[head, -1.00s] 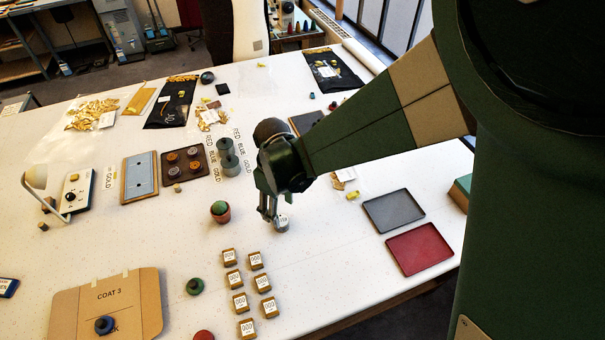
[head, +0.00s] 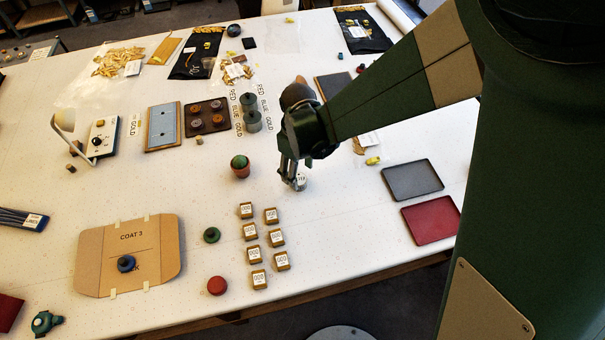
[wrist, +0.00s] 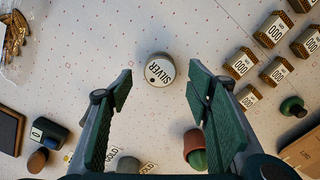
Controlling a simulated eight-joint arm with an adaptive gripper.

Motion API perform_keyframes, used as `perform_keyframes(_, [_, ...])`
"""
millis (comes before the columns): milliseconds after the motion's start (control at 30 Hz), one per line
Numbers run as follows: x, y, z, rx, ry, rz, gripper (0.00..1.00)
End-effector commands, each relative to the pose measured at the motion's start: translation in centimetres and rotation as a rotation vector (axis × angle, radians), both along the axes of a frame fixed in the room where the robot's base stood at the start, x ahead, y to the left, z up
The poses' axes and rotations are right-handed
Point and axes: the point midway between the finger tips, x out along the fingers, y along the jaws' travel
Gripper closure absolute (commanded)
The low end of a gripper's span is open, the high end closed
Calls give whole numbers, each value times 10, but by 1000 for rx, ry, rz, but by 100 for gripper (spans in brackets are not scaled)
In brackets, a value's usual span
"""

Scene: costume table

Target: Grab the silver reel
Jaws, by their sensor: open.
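The silver reel (wrist: 160,69) is a small round pale reel with a "SILVER" label on its top. It stands on the white table, and in the head view the reel (head: 300,184) shows just under my gripper (head: 292,182), partly hidden by the fingers. In the wrist view my gripper (wrist: 160,88) is open, with one green padded finger to each side. The reel lies between the lines of the fingers, near and slightly beyond their tips. I see no finger touching it.
Several gold boxes marked "000" (head: 249,231) stand in front of the gripper. A red pot with a green top (head: 240,168) stands to the left. Grey-green reels (head: 252,122) stand behind. A grey tray (head: 412,181) and a red tray (head: 430,219) lie at the right.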

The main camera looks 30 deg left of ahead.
Motion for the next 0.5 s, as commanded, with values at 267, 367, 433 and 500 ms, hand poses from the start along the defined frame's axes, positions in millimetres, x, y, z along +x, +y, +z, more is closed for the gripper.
perform_keyframes(267, [0, 1, -16, 0, 0, 0, 50])
perform_keyframes(367, [0, 1, -25, 0, 0, 0, 50])
perform_keyframes(433, [0, 1, -31, 0, 0, 0, 50])
perform_keyframes(500, [0, 2, -37, 0, 0, 0, 50])
